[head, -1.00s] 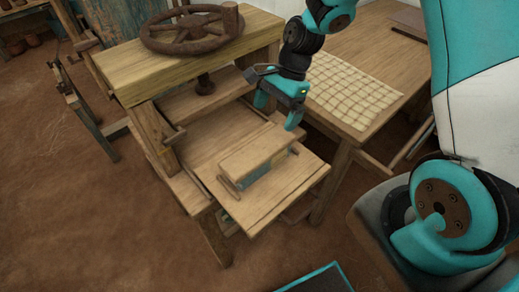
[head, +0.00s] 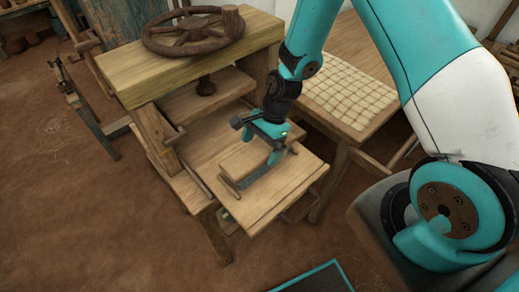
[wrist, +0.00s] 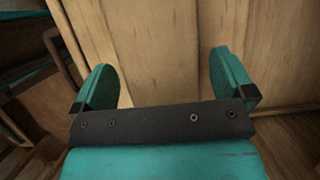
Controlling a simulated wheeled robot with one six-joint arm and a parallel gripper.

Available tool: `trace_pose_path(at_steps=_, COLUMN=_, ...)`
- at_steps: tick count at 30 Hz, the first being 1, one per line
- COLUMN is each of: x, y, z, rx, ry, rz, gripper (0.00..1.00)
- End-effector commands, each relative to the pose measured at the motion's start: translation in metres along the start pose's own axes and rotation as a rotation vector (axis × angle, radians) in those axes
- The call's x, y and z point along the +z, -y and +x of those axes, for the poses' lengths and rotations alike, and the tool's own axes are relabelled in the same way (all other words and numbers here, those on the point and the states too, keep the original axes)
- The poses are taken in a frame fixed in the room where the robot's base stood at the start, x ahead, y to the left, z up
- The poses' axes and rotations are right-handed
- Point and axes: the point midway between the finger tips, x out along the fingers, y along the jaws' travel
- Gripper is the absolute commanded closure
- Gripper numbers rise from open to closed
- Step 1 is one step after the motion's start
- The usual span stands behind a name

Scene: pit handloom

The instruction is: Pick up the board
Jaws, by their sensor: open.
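My gripper (head: 264,148) is above the board's far right part, pointing down, open and empty. It hides part of the board in the head view. In the wrist view, pale wood fills the gap between the two teal fingers (wrist: 165,80); I cannot tell clearly where the board ends there. Whether the fingertips touch it is also unclear.
The press beam (head: 190,55) with its rusty handwheel (head: 193,30) stands close behind and left of my gripper. Open earthen floor (head: 100,220) lies at front left.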

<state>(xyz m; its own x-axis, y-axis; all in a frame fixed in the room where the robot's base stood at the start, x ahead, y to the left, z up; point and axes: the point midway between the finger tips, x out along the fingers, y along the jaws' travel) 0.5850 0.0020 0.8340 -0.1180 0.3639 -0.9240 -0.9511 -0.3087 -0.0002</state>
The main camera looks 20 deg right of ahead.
Motion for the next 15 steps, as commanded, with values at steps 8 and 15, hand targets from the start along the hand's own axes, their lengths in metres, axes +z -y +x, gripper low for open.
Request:
trace_pose_path(at_steps=8, x=0.0, y=-0.0001, z=-0.0002, rx=0.0, ry=0.0, rz=0.0, gripper=0.5)
trace_pose_path(at_steps=15, x=0.0002, y=0.0, z=-0.0009, rx=0.0, ry=0.0, rz=0.0, gripper=0.5)
